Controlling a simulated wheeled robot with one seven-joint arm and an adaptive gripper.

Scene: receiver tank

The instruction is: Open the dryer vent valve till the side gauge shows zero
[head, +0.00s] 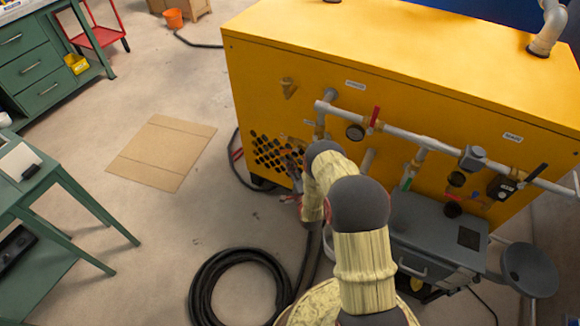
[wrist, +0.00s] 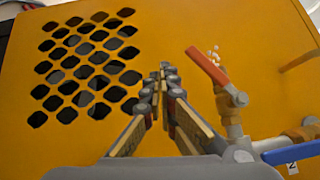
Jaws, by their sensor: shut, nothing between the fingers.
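My gripper (wrist: 162,72) is shut and empty in front of the yellow cabinet, between the dark vent holes and a small valve with a red lever (wrist: 207,68). The lever slants up and left from its grey and brass body, to the right of my fingertips and apart from them. A second valve with a blue lever (wrist: 292,151) shows at lower right beside a tag marked 2. I cannot tell which valve is the dryer vent.
A black hose coil (head: 240,290) and flat cardboard (head: 160,150) lie on the floor. Floor at left is mostly clear.

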